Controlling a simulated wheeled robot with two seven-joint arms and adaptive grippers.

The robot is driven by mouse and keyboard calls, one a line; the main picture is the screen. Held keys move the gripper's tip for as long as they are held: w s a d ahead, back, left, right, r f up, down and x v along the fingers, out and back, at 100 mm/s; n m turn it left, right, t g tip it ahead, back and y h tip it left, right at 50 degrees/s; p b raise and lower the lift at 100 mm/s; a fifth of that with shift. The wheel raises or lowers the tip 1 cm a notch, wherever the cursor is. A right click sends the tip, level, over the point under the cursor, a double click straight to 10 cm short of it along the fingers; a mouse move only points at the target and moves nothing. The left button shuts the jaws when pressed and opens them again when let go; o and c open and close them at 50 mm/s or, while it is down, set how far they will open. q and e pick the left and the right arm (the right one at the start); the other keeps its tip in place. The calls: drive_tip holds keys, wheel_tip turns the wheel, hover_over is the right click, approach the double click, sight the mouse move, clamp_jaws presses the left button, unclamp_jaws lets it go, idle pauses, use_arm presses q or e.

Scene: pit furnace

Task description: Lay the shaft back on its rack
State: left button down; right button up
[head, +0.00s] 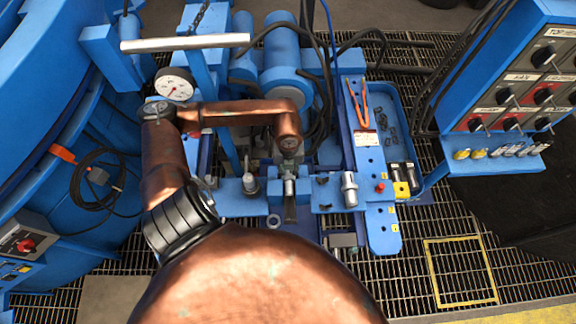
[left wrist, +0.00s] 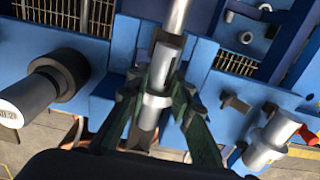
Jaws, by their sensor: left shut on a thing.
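The shaft (left wrist: 178,18) is a bright silver metal rod with a wider collar. In the left wrist view my left gripper (left wrist: 158,108) has its dark green fingers closed around it. In the head view the gripper (head: 289,168) points down over the blue bench, and a short silver part of the shaft (head: 289,187) shows below it. A blue crossbar with a notch (head: 318,200), which looks like the rack, lies under the shaft. I cannot tell whether the shaft touches it. The gripper hides part of the shaft. My right gripper is not in view.
A silver cylinder (head: 349,189) stands right of the shaft, and a dark-based fitting (head: 249,184) stands left. A dial gauge (head: 175,84) is near my forearm. Grating floor (head: 390,270) is clear.

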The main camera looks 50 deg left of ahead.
sight(288, 172)
use_arm(q)
drive_tip(key=shift+r+p, duration=2.1)
drive_tip(key=shift+r, duration=1.2)
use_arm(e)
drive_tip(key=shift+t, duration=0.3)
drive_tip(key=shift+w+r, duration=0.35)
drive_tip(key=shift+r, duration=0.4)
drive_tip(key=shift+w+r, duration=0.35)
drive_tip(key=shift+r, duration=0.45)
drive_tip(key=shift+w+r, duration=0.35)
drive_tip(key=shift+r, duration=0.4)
